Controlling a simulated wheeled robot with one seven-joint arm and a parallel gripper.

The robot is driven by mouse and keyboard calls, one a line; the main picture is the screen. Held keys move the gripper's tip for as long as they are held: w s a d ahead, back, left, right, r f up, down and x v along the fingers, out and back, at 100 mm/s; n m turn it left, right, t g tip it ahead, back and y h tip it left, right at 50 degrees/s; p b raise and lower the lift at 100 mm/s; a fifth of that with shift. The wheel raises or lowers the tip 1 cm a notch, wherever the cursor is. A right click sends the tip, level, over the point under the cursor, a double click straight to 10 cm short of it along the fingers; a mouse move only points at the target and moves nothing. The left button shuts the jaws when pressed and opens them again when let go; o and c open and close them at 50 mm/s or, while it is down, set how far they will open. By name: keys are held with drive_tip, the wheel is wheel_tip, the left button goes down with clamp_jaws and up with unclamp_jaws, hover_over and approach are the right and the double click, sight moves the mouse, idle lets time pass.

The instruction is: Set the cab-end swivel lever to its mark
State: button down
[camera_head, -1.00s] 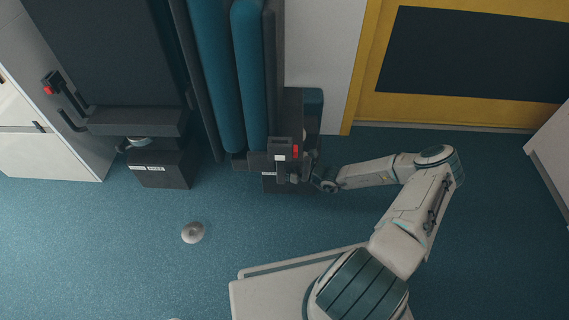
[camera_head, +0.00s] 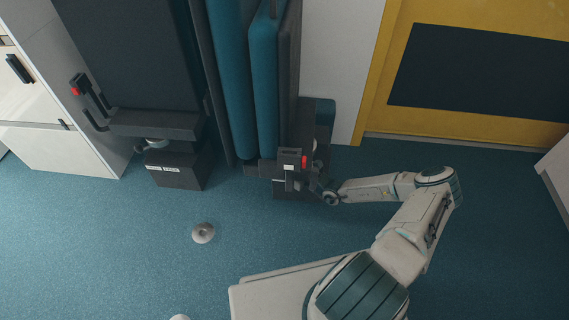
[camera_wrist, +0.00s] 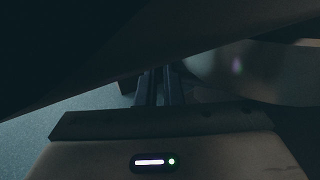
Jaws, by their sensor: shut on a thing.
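A dark swivel base with a small grey box and a red tip (camera_head: 304,161) stands at the foot of the upright blue cushions, left of the yellow-framed panel. My gripper (camera_head: 316,184) reaches this base from the right, low beside the box. In the wrist view my gripper's dark fingers (camera_wrist: 160,88) run close together under a dark overhang. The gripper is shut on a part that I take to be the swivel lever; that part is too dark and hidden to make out. No mark can be made out in either view.
A second dark seat base (camera_head: 178,168) with white labels stands at the left, with a red-tipped lever (camera_head: 82,86) above it. A round metal floor fitting (camera_head: 203,232) lies on the blue floor (camera_head: 120,255). White cabinets (camera_head: 50,130) stand at far left.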

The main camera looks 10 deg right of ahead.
drive_tip(key=shift+w+a+r, duration=0.1)
drive_tip(key=shift+w+a, duration=0.05)
drive_tip(key=shift+a, duration=0.25)
drive_tip(key=shift+d, duration=0.1)
drive_tip(key=p+v, duration=0.4)
drive_tip(key=v, duration=1)
drive_tip(key=shift+d, duration=0.45)
